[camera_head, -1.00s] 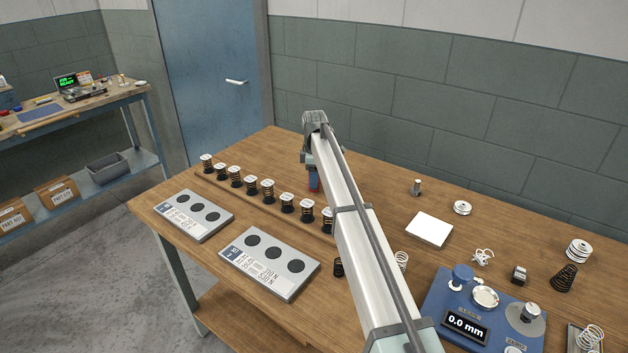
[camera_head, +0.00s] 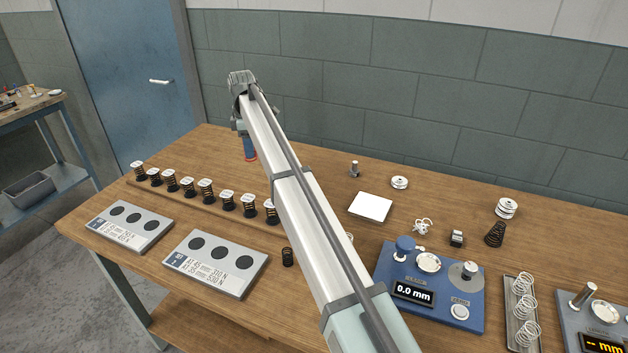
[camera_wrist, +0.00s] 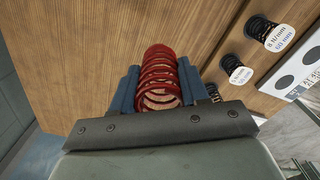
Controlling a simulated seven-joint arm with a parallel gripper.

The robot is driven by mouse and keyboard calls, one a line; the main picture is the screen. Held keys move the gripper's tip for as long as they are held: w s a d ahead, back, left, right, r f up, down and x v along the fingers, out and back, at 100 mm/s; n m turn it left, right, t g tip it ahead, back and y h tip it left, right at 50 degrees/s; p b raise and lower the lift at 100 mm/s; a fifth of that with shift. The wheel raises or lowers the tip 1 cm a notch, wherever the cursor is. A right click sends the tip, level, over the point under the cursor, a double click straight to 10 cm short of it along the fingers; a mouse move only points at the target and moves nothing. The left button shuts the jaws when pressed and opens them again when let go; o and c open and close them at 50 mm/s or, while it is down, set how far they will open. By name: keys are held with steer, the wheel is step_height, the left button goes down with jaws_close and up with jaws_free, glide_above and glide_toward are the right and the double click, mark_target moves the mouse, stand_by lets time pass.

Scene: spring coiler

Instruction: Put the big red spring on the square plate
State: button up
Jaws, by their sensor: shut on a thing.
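The big red spring (camera_wrist: 160,78) is between the two blue fingers of my gripper (camera_wrist: 158,90) in the wrist view, with a finger against each side. In the head view only a bit of its red (camera_head: 250,156) shows below my gripper (camera_head: 248,143), at the back left of the table; I cannot tell whether it touches the table. The square plate (camera_head: 370,207) is white and lies flat and empty on the table, to the right of my arm and well right of my gripper.
A row of black tagged springs (camera_head: 205,191) stands left of my arm, with grey hole plates (camera_head: 215,262) in front. A small metal weight (camera_head: 354,169) and a white spool (camera_head: 399,182) stand behind the square plate. A blue gauge base (camera_head: 430,285) is at the front right.

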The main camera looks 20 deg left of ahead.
steer(key=w+d+r+m, duration=0.1)
steer(key=w+d, duration=0.5)
steer(key=d, duration=0.5)
steer(key=w+d+r+m, duration=0.2)
steer(key=w+d, duration=0.3)
steer(key=d, duration=0.7)
steer(key=shift+w, duration=0.4)
steer(key=d, duration=0.6)
steer(key=shift+s+d+r+m, duration=0.25)
steer(key=shift+d+r+m, duration=0.05)
steer(key=shift+d, duration=0.1)
steer(key=n, duration=0.2)
glide_above(371, 205)
steer(key=shift+s+f, duration=0.15)
steer(key=shift+f, duration=5.45)
steer(key=shift+f, duration=0.1)
steer(key=o, duration=1.2)
steer(key=shift+c, duration=0.2)
